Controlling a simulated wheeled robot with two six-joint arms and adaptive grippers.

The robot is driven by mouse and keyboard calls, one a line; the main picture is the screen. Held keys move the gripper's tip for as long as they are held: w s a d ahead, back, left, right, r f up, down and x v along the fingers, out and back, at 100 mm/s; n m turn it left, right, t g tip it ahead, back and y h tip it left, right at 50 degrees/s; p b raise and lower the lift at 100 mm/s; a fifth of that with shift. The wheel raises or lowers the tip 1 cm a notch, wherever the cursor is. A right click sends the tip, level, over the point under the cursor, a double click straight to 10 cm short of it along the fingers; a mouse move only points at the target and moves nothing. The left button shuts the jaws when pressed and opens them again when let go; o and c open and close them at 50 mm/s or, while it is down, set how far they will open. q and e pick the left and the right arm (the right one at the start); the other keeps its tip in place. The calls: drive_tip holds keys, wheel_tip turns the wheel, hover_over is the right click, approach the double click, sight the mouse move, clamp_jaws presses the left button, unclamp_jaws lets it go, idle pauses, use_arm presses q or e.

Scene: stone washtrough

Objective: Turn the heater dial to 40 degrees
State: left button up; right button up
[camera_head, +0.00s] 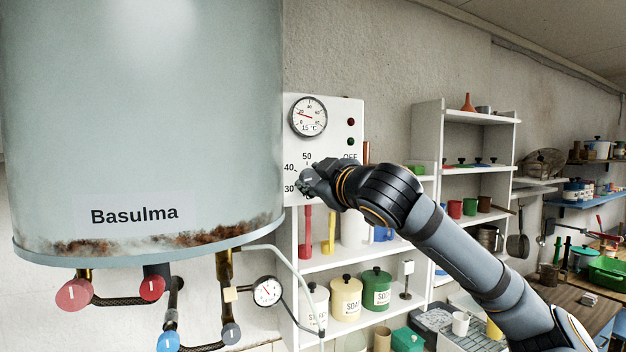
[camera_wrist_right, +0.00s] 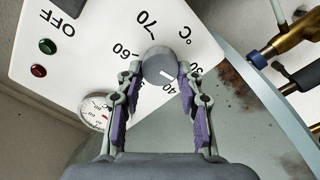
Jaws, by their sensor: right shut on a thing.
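The heater's white control panel (camera_head: 348,112) is mounted right of the big pale-blue tank (camera_head: 140,120). In the right wrist view, the grey round dial (camera_wrist_right: 158,63) has a white mark on its lower right part, near the "40" label; the exact alignment is hard to tell. Labels 60 and 70 also show around it. My right gripper (camera_head: 310,182) is at the dial in the head view and hides most of it. In the wrist view my right gripper (camera_wrist_right: 159,76) has its purple-padded fingers shut on the dial, one on each side. My left gripper is not in view.
White shelves (camera_head: 430,150) with containers stand behind my right arm. Pipes with red valves (camera_head: 75,294) hang under the tank.

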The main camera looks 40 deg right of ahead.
drive_tip(key=shift+f+m, duration=0.25)
drive_tip(key=shift+m, duration=0.75)
drive_tip(key=m, duration=0.2)
drive_tip(key=shift+m+b, duration=0.3)
drive_tip(key=shift+b, duration=0.05)
drive_tip(key=m, duration=0.3)
drive_tip(key=shift+d+b, duration=0.1)
drive_tip(key=shift+b, duration=0.3)
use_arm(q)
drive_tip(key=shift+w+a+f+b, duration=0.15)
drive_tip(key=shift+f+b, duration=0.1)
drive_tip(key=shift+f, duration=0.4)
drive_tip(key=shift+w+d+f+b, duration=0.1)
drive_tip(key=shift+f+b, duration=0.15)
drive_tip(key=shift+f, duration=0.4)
use_arm(e)
drive_tip(key=shift+m, duration=1.8)
drive_tip(key=shift+d, duration=0.1)
drive_tip(key=o, duration=1.2)
drive_tip(key=shift+d, duration=0.1)
drive_tip(key=shift+c, duration=0.2)
drive_tip(key=shift+r, duration=0.1)
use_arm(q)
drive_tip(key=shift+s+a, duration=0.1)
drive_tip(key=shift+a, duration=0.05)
